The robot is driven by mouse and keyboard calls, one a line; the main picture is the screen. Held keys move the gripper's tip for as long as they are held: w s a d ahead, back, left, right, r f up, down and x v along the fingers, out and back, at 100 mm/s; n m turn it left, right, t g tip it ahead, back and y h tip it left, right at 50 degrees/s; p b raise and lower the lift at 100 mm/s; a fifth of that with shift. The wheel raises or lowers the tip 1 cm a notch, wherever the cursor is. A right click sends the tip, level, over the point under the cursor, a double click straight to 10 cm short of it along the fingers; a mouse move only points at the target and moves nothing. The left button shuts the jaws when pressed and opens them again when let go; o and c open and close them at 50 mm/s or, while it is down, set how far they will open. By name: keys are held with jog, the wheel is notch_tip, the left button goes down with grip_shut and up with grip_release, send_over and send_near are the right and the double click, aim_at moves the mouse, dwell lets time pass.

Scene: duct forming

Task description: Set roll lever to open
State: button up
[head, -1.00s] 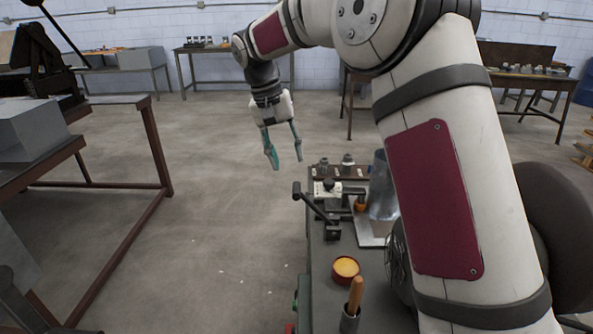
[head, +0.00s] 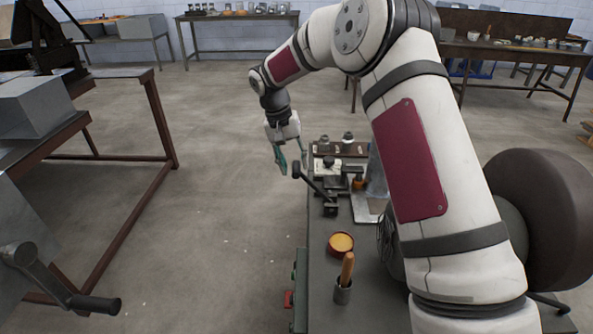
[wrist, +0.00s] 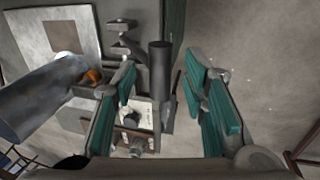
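The roll lever (head: 315,188) is a dark bar with a thick black grip at its upper left end, on the bench's left edge in the head view. It slants down right to a dark block. My gripper (head: 292,163) hangs open beside the grip, pointing down. In the wrist view, the dark upright cylinder of the lever grip (wrist: 160,68) shows ahead between the spread teal fingers of my gripper (wrist: 165,100). No contact is visible. Whether the grip lies within the fingers' depth is hard to tell.
The bench (head: 318,270) holds an orange-filled round tin (head: 341,244), a cup with a wooden handle (head: 343,290) and a shiny metal cylinder (head: 376,178). A dark crank (head: 65,290) is at lower left. Open floor (head: 225,230) lies left of the bench.

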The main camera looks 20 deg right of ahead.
aim_at(296, 167)
jog(key=shift+x, duration=1.75)
jog(key=shift+a, duration=0.1)
grip_shut()
jog(key=shift+r+p, duration=0.25)
jog(key=shift+p, duration=0.05)
